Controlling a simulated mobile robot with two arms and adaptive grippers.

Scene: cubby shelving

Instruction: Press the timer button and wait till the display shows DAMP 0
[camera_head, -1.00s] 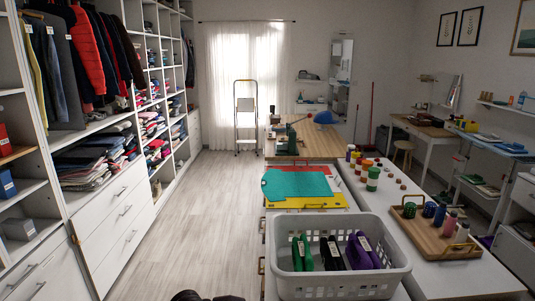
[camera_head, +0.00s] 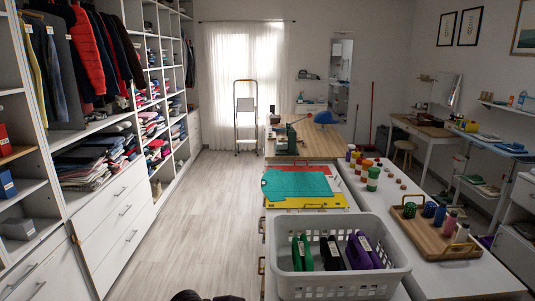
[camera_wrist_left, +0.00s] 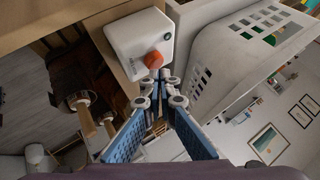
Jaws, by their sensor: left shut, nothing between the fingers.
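A white box (camera_wrist_left: 134,42) with a round orange-red button (camera_wrist_left: 154,60) shows in the left wrist view, on a light wooden surface. A small dark green spot is on the box beside the button; I can read no display text. My left gripper (camera_wrist_left: 158,76) has blue-padded fingers. It is shut and empty, with its tips close to the button; I cannot tell if they touch. In the head view I make out neither the box nor my left gripper's fingers. My right gripper is in neither view.
A white basket (camera_head: 340,285) holding green, black and purple items stands beside the box; it also shows in the left wrist view (camera_wrist_left: 207,62). A wooden tray (camera_head: 432,238) with bottles is to its right. Shelving lines the left. The floor (camera_head: 195,220) between is clear.

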